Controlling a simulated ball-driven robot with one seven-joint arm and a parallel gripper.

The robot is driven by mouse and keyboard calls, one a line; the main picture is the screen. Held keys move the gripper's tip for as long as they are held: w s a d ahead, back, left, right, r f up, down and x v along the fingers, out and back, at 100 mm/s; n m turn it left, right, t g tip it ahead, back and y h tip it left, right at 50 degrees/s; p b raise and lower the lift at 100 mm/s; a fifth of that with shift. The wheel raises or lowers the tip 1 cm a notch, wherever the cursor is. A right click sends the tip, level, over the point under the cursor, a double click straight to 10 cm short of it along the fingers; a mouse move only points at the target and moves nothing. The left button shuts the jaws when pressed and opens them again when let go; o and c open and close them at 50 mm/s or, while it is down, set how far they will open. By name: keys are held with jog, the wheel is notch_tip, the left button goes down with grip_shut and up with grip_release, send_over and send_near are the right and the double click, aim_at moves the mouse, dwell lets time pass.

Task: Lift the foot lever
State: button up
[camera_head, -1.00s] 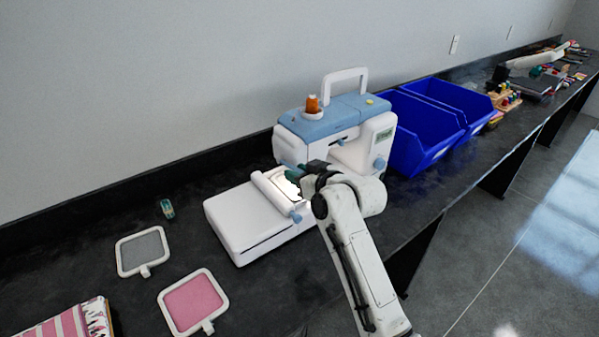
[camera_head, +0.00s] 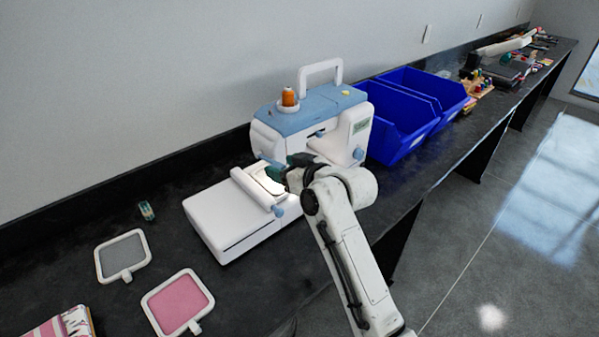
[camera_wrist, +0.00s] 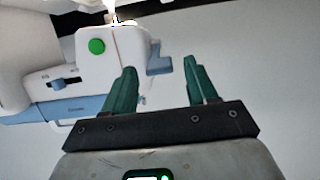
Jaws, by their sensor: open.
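The white and blue sewing machine (camera_head: 335,105) stands on the dark bench, with an orange spool on top. In the wrist view its white head (camera_wrist: 110,48) shows close up with a round green button. A small grey-blue tab, which looks like the foot lever (camera_wrist: 158,63), sticks out from the head's side. My gripper (camera_wrist: 160,66) is open, its two green fingers on either side of the tab's line. I cannot tell whether they touch it. In the head view my gripper (camera_head: 281,168) is at the machine's needle end, and my wrist hides part of the machine.
Blue bins (camera_head: 405,125) stand to the right of the machine. A grey framed hoop (camera_head: 123,255) and a pink one (camera_head: 178,304) lie at the front left, near a small green item (camera_head: 147,211). The wall is close behind. Some bare bench shows left of the machine.

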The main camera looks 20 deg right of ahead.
jog(key=v, duration=0.8)
jog(key=shift+b, duration=0.4)
jog(key=shift+s, duration=0.1)
jog(key=s+d+f+m+g+h, duration=0.25)
jog(key=s+f+g, duration=0.65)
jog(key=s+f, duration=1.6)
jog(key=s+d+m+g+h, duration=0.1)
jog(key=s+d+g+h, duration=0.1)
jog(key=s, duration=1.2)
jog(key=shift+s+d+f+g, duration=0.2)
jog(key=shift+s+d+g, duration=0.15)
jog(key=shift+g, duration=0.45)
